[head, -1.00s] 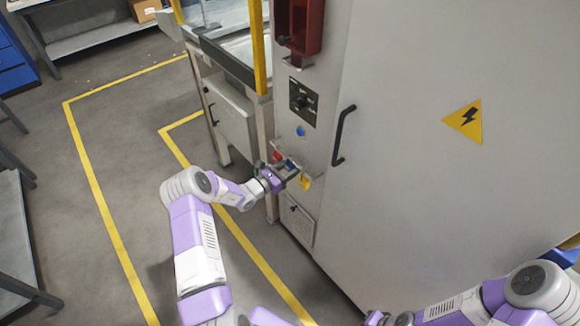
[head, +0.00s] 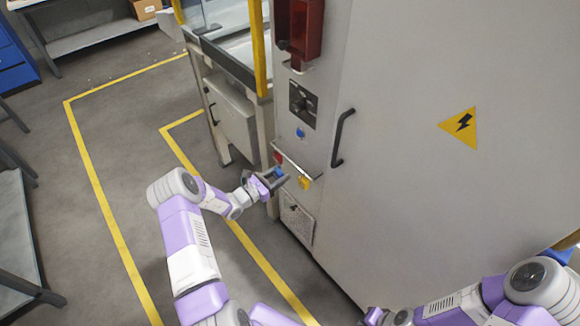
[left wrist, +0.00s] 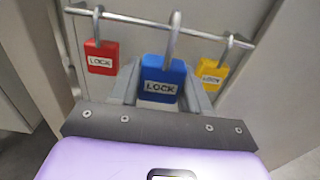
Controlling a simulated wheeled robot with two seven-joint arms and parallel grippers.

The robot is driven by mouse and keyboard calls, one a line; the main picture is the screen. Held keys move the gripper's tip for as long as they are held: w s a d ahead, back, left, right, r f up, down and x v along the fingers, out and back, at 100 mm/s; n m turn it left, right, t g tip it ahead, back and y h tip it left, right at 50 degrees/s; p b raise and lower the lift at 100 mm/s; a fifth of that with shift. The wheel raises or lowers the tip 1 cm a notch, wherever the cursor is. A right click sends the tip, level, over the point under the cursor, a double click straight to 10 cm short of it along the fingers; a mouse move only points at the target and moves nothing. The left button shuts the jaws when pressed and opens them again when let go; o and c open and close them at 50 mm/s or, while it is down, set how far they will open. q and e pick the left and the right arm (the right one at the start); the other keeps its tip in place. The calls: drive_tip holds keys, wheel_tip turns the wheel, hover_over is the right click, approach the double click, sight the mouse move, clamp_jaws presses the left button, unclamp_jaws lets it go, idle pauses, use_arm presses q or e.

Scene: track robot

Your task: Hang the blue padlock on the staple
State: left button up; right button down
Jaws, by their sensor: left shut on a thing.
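The blue padlock (head: 279,172), labelled LOCK, is in my left gripper (head: 274,180) just in front of the cabinet. In the left wrist view the padlock (left wrist: 161,80) hangs upright between the two fingers, which are shut on its body. Its grey shackle crosses the rail in that picture; the padlock looks larger and nearer than the ones on the rail, but whether the shackle touches the rail is hard to tell. I cannot clearly make out the staple.
A metal rail (left wrist: 140,21) on the cabinet (head: 400,200) carries a red padlock (left wrist: 101,57) and a yellow padlock (left wrist: 212,74). A rotary switch (head: 302,104), a blue button (head: 300,133) and a door handle (head: 342,137) stick out nearby. A small panel (head: 297,222) is below.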

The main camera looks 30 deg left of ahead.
use_arm(q)
drive_tip(key=p+v, duration=0.1)
drive_tip(key=v, duration=0.6)
drive_tip(key=shift+s+p, duration=0.3)
drive_tip(key=shift+p, duration=0.05)
drive_tip(key=shift+a+r, duration=0.1)
drive_tip(key=w+d+r+p, duration=0.15)
drive_tip(key=r+p, duration=0.35)
drive_tip(key=r, duration=1.3)
drive_tip(key=w+r+p, duration=0.2)
drive_tip(key=r+p, duration=0.3)
drive_tip(key=r, duration=1.4)
drive_tip(key=shift+f+x, duration=0.3)
drive_tip(key=shift+x, duration=1.25)
drive_tip(key=shift+f+x, duration=0.25)
drive_tip(key=shift+x, duration=1.3)
drive_tip(key=shift+f+x, duration=0.3)
drive_tip(key=shift+x, duration=1.25)
